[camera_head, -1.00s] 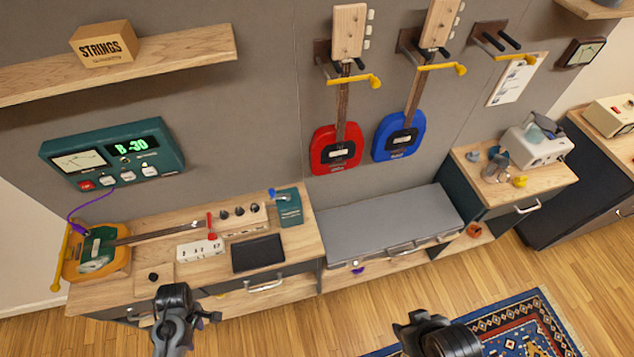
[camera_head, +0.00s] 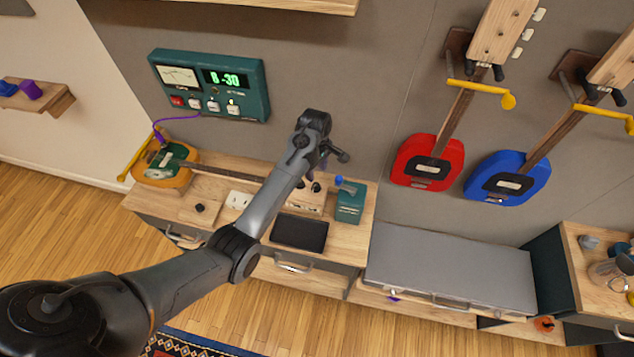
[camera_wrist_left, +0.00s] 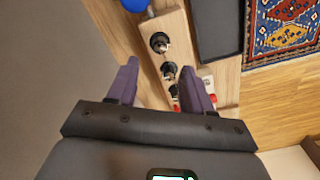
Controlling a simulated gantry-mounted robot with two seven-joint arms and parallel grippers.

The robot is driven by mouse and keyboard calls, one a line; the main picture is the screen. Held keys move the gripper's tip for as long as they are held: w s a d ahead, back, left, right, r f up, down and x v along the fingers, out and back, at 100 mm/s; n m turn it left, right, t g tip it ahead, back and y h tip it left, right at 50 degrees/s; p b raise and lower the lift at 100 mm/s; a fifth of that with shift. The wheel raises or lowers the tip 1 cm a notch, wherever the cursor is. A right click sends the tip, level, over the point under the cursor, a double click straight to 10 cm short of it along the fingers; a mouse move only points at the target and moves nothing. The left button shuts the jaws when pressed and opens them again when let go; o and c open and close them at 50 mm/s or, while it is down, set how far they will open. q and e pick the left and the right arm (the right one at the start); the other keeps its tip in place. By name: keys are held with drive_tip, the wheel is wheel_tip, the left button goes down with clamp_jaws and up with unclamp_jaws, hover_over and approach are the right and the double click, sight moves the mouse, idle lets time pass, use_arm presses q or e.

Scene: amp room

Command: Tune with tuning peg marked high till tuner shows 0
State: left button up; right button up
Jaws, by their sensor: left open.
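The green tuner (camera_head: 238,99) on the wall shows green characters that look like "B -30". The wooden peg block (camera_head: 304,205) with black tuning pegs sits on the bench, partly hidden by my left arm. My left gripper (camera_head: 322,166) is above it, with its fingers mostly hidden behind the wrist. In the left wrist view the open purple fingers (camera_wrist_left: 160,88) straddle the row of pegs, with a middle peg (camera_wrist_left: 169,70) between them and another peg (camera_wrist_left: 159,42) farther out. I cannot read which peg is marked high. My right gripper is out of view.
A yellow guitar (camera_head: 165,165) lies at the bench's left end, joined to the tuner by a purple cable. A black pad (camera_head: 300,232) and a teal box (camera_head: 350,202) flank the block. Red (camera_head: 428,162) and blue (camera_head: 508,178) guitars hang at right.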

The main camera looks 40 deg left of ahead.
sight(316, 184)
use_arm(q)
wheel_tip(316, 184, down, 8)
drive_tip(key=shift+r, duration=0.1)
idle(0.4)
clamp_jaws()
